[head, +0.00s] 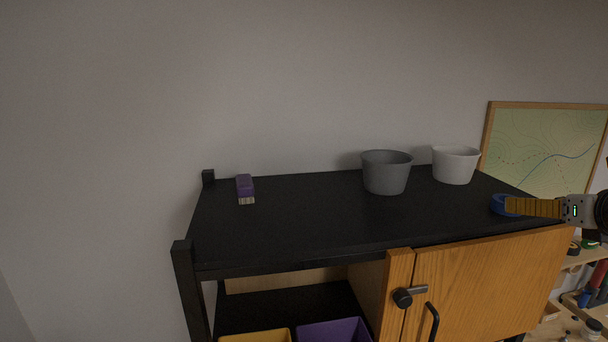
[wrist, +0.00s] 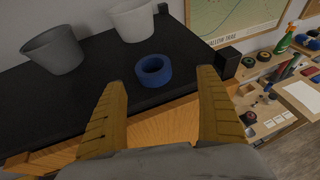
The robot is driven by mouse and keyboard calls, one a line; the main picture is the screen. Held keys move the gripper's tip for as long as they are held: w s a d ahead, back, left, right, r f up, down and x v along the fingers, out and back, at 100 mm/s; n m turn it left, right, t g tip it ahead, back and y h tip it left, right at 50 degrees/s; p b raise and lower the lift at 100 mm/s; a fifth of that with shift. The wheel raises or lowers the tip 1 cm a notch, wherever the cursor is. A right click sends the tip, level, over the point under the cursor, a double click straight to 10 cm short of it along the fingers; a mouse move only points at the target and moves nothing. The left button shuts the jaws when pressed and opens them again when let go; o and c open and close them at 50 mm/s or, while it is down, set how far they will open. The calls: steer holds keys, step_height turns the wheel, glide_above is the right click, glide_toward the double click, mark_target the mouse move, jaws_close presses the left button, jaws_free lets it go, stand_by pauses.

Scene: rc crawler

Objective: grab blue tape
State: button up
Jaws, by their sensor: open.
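The blue tape (wrist: 154,71) is a round roll lying flat on the black cabinet top in the wrist view, near the front edge. In the head view the blue tape (head: 498,204) shows at the right end of the top, partly hidden by my gripper. My gripper (head: 510,207) reaches in from the right in the head view. In the wrist view my gripper (wrist: 160,85) has its two yellow fingers wide apart, with the tape between and beyond their tips. The fingers look empty.
A dark grey pot (head: 387,173) and a white pot (head: 455,165) stand behind on the black top (head: 300,220). A purple brush (head: 245,189) lies far left. A framed map (head: 545,148) is at the back right. A corner post (wrist: 228,62) rises right of the tape.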

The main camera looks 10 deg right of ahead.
steer(key=x, duration=0.2)
steer(key=p+x, duration=0.1)
steer(key=x, duration=0.2)
steer(key=a+p+x, duration=0.1)
steer(key=x, duration=0.2)
steer(key=shift+w+a+r, duration=0.1)
steer(key=shift+w, duration=0.15)
steer(key=shift+s+a+r, duration=0.1)
steer(key=shift+s+a, duration=0.05)
steer(key=shift+s, duration=0.1)
steer(key=shift+c, duration=1.2)
steer(key=shift+s, duration=0.1)
steer(key=c, duration=1)
